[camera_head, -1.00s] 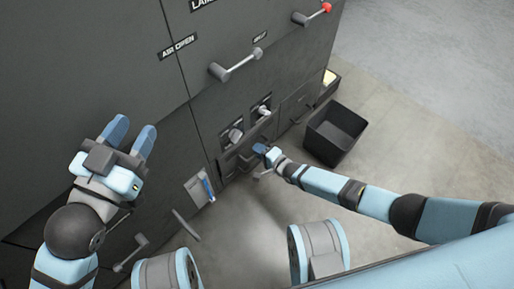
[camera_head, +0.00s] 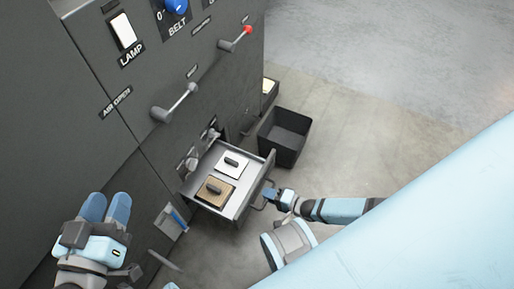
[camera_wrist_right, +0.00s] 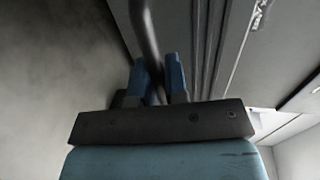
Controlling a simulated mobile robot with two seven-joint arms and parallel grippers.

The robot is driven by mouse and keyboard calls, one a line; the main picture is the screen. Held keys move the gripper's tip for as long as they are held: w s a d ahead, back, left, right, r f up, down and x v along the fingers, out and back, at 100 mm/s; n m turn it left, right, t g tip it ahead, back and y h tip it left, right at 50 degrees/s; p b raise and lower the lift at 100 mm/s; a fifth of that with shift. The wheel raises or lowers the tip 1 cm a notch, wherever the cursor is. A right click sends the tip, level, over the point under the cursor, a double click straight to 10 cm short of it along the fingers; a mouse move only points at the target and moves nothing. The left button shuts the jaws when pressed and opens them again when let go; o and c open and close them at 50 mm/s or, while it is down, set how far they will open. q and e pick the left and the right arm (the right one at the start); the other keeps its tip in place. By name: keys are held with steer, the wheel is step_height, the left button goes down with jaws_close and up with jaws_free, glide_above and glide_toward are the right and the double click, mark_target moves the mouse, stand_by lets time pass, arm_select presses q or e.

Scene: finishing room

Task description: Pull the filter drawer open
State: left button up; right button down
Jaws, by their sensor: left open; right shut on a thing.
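The filter drawer (camera_head: 244,209) stands pulled out from the dark machine in the head view. Inside it lie a white filter (camera_head: 233,164) and a brown filter (camera_head: 214,191), each with a dark grip on top. My right gripper (camera_head: 269,196) is at the drawer's front, shut on the drawer handle. In the right wrist view its two blue fingers (camera_wrist_right: 159,78) are on either side of the dark handle bar (camera_wrist_right: 146,38). My left gripper (camera_head: 106,207) is open and empty, in front of the machine at the lower left.
A black open bin (camera_head: 284,137) stands on the floor just beyond the drawer. Levers (camera_head: 176,102) and a red-tipped lever (camera_head: 237,40) stick out of the machine front above. A blue-handled tool (camera_head: 178,218) hangs low on the machine. Grey floor (camera_head: 370,120) is clear at the right.

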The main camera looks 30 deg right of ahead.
arm_select(q)
steer(key=shift+s, duration=0.1)
arm_select(e)
steer(key=shift+s+d, duration=0.4)
steer(key=shift+s, duration=0.2)
arm_select(q)
steer(key=shift+r, duration=0.2)
arm_select(e)
steer(key=c, duration=1.2)
jaws_free()
steer(key=shift+o, duration=0.2)
arm_select(q)
steer(key=shift+r, duration=0.1)
arm_select(e)
steer(key=shift+r, duration=0.1)
